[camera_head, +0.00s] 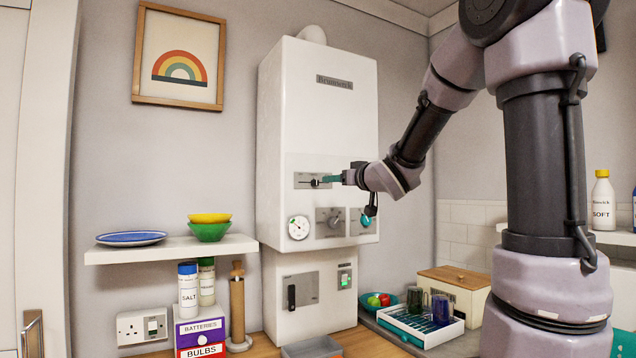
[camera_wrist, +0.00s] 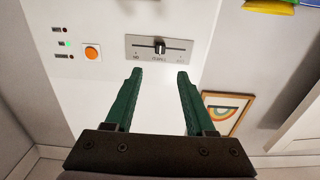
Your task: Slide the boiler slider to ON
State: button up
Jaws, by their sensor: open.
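The boiler slider is a small dark knob (camera_wrist: 160,47) on a horizontal track in a grey plate (camera_wrist: 135,43). In the head view the plate (camera_head: 302,180) is on the front of the white boiler (camera_head: 318,115). My gripper (camera_head: 328,179) is at the plate's right part, by the knob. In the wrist view my gripper (camera_wrist: 160,74) has its green fingers apart, nothing between them, and the knob lies just beyond the gap. I cannot tell if they touch.
An orange button (camera_wrist: 92,53) and small lights are beside the slider in the wrist view. Below the slider are a gauge (camera_head: 298,227) and knobs (camera_head: 330,221). A shelf (camera_head: 170,249) with bowls is left; a tray with mugs (camera_head: 443,308) stands on the counter.

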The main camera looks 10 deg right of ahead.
aim_at(317, 181)
jog(key=x, duration=1)
jog(key=shift+w+a, duration=0.1)
jog(key=shift+w, duration=0.15)
grip_shut()
dwell(1.0)
